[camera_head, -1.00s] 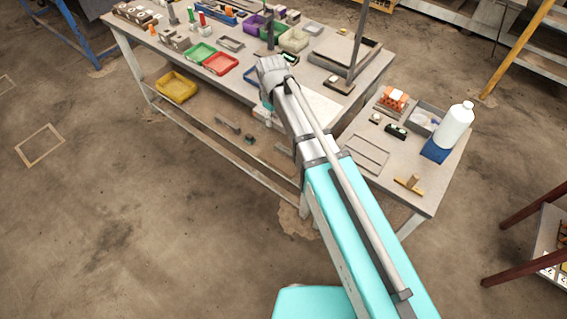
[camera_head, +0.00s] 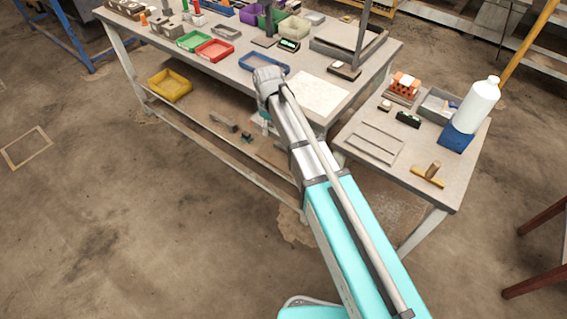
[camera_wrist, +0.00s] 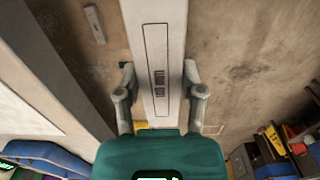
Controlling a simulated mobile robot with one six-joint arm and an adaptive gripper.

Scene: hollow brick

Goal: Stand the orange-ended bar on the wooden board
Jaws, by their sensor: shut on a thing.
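In the wrist view a long, pale grey bar (camera_wrist: 155,40) with a dark printed outline and slots stands between the fingers and runs out of the top of the picture. My gripper (camera_wrist: 160,70) is shut on it, one finger on each side. No orange end can be made out on it. In the head view my wrist hides the jaws and bar. A pale square panel (camera_head: 320,93), likely the wooden board, lies flat and bare near the big table's front edge. Its pale edge seems to show at left in the wrist view (camera_wrist: 22,112). My wrist is left of it.
The big table (camera_head: 225,62) carries a blue tray (camera_head: 275,62), a red tray (camera_head: 214,51) and a grey frame with an upright post. A yellow tray (camera_head: 170,85) sits below.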

